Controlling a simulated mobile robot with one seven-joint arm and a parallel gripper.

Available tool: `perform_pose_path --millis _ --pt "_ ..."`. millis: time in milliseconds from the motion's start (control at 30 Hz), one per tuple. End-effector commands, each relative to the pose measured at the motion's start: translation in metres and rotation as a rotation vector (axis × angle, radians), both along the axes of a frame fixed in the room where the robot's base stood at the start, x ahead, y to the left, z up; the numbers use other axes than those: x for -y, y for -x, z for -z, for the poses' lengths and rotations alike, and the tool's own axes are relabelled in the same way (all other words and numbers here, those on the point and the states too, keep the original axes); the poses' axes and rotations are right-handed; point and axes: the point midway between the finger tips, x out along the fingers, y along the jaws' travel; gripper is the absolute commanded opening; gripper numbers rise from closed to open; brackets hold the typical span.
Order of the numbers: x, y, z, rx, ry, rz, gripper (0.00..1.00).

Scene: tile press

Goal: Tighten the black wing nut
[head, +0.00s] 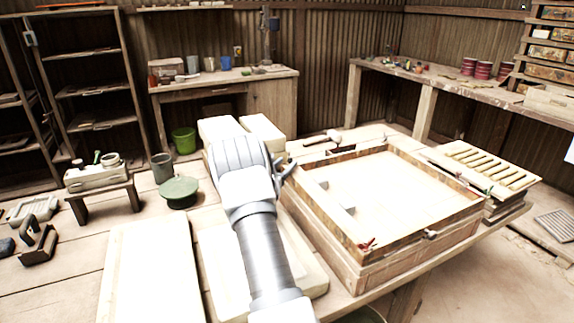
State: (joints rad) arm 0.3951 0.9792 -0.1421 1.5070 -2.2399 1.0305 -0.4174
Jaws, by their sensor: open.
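A shallow wooden press frame (318,215) with a pale bed sits on the table. A red wing nut (367,243) is at its near left corner, and a small green one (488,190) is at its right corner. A small dark piece (328,152) at the far left corner may be the black wing nut; it is too small to be sure. My gripper (287,168) is open beside the frame's far left side, partly hidden by my wrist. It appears empty and apart from the dark piece.
A mallet (334,135) lies behind the frame. A slatted rack (490,164) stands at its right. Pale boards (150,270) lie on the left. A metal fitting (430,234) projects from the frame's near side. Benches line the back walls.

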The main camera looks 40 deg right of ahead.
Motion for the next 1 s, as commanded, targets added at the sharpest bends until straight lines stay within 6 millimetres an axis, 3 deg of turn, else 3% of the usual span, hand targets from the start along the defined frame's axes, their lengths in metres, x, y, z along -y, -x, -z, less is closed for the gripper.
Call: perform_pose_path --millis 200,467,500,800,1000 --pt "0.0135 -0.0050 0.0000 0.001 0.000 0.000 0.53" --pt "0.0146 -0.0056 -0.0004 0.001 0.000 -0.001 0.53" --pt "0.0146 -0.0056 -0.0004 0.001 0.000 -0.001 0.51" --pt "0.0143 -0.0057 -0.0006 0.001 0.000 -0.001 0.00" --pt "0.0143 -0.0057 -0.0006 0.001 0.001 -0.001 0.00"
